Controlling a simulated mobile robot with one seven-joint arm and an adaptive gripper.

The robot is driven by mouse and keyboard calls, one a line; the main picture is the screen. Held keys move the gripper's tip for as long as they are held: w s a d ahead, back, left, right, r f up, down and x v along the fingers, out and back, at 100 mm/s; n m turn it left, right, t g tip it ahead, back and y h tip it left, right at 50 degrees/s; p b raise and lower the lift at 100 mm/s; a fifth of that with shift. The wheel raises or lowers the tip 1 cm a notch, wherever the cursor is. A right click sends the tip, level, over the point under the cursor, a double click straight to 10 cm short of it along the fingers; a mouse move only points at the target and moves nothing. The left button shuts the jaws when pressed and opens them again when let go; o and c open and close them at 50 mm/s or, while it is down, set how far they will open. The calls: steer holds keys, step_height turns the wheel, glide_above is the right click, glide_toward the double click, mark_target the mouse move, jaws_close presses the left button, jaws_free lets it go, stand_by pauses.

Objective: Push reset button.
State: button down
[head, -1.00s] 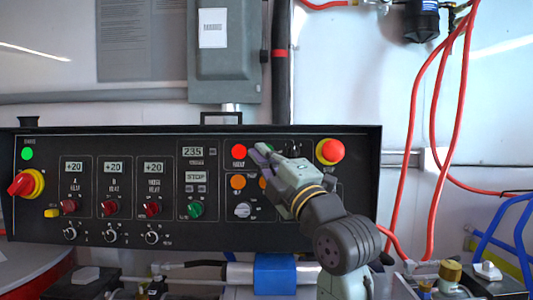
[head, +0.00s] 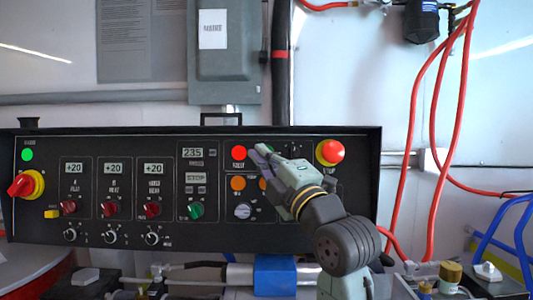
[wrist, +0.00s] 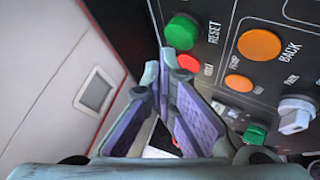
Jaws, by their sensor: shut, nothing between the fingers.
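The reset button is a round green button (wrist: 182,31) with the word RESET beside it, at the top of the wrist view. In the head view only a bit of green (head: 267,147) shows behind my fingers. My gripper (wrist: 159,72) is shut and empty, its fingertips just below the green button in the wrist view. In the head view my gripper (head: 254,151) is in front of the panel, between the red button and the green one. I cannot tell whether the fingertips touch the panel.
A red button (head: 239,152) and orange buttons (head: 237,183) sit close by on the black panel (head: 120,220). A red emergency knob on yellow (head: 330,152) is to the right. Red hoses (head: 437,160) hang at the right.

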steer(key=shift+w, duration=0.1)
stand_by(0.3)
steer(key=shift+w, duration=0.35)
steer(key=shift+w+f+b, duration=0.15)
steer(key=shift+w+b, duration=0.2)
steer(key=shift+w, duration=0.05)
stand_by(0.6)
stand_by(0.3)
steer(key=shift+s, duration=0.8)
steer(key=s, duration=0.2)
steer(key=s+r, duration=0.1)
steer(key=s, duration=0.2)
steer(key=shift+r+b, duration=0.1)
steer(key=shift+b, duration=0.25)
stand_by(0.4)
